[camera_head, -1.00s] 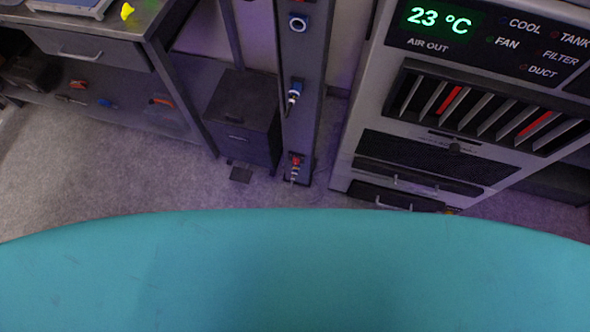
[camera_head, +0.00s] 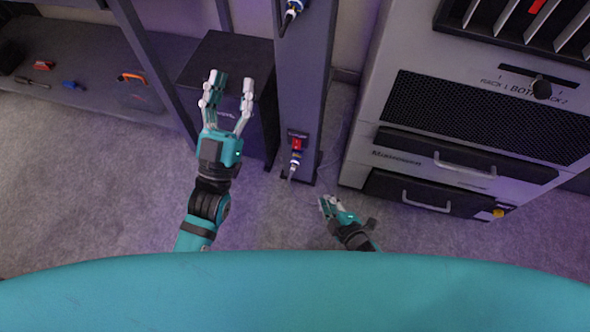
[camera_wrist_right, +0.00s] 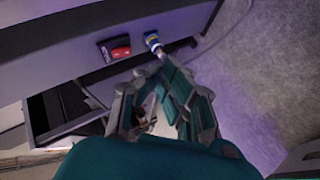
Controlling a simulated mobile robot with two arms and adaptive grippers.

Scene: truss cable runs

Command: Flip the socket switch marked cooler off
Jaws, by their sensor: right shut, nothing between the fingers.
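A red socket switch (camera_head: 297,144) sits low on the dark upright post, under a small label too small to read for certain. A blue and white plug (camera_head: 295,160) with a cable is just below it. The right wrist view shows the red switch (camera_wrist_right: 119,53) and, beside it, the plug (camera_wrist_right: 153,41). My right gripper (camera_head: 325,204) is shut and empty, below and right of the socket in the head view. In its wrist view its fingers (camera_wrist_right: 160,82) are near the plug, apart from the switch. My left gripper (camera_head: 228,90) is open and empty, in front of the dark cabinet.
The dark post (camera_head: 303,70) carries another plug (camera_head: 291,9) higher up. A dark cabinet (camera_head: 225,60) stands left of it. The grey cooling unit (camera_head: 390,70) with drawer handles stands right. Bare carpet (camera_head: 270,220) lies in front. A shelf (camera_head: 90,100) holds tools at left.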

